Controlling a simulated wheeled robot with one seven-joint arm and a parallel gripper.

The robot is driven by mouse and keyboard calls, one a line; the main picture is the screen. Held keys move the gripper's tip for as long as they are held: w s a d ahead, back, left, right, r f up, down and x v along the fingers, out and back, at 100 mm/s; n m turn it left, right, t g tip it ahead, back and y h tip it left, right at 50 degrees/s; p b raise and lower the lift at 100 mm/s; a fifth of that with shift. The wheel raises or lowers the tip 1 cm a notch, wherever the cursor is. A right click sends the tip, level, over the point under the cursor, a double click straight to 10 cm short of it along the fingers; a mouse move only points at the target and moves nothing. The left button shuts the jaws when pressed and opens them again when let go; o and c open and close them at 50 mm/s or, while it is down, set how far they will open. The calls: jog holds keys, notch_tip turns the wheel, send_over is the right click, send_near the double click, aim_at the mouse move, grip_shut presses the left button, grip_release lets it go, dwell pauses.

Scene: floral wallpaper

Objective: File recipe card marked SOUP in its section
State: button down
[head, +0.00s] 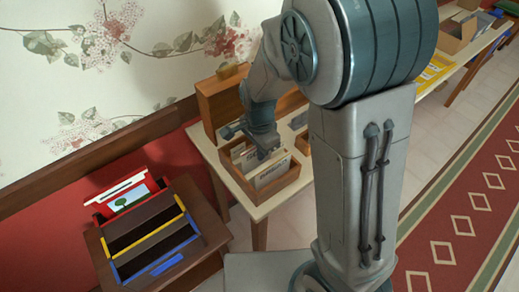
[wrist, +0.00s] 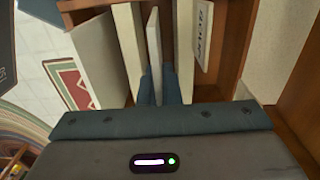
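The wooden recipe box (head: 283,184) stands open on a light table, with several pale cards or dividers (head: 268,172) in it. My gripper (head: 264,152) points down into the box. In the wrist view, the two blue-grey fingers (wrist: 159,86) are close together on either side of a thin cream card (wrist: 153,40), which stands on edge between them inside the box (wrist: 238,40). No marking shows on this card, so I cannot tell whether it is SOUP. Taller cream dividers (wrist: 128,45) stand left of it. A card with dark lettering (wrist: 203,32), hard to read, is at the right.
A larger wooden box or raised lid (head: 215,105) stands behind the recipe box. A small dark table (head: 205,205) at left holds a colourful tray with red, yellow and blue edges (head: 152,232). Another table with yellow papers (head: 436,70) and a cardboard box (head: 455,35) is at back right.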

jog(key=c, duration=1.6)
grip_release()
jog(key=shift+o, duration=0.2)
jog(key=shift+r, duration=0.1)
notch_tip(320, 180, up, 14)
jog(key=shift+f, duration=0.2)
jog(key=s+d+r+n+t, duration=0.1)
jog(key=s+d+n+t, duration=0.2)
jog(key=s+d+n, duration=0.8)
jog(key=shift+s+d, duration=0.65)
jog(key=shift+s, duration=0.25)
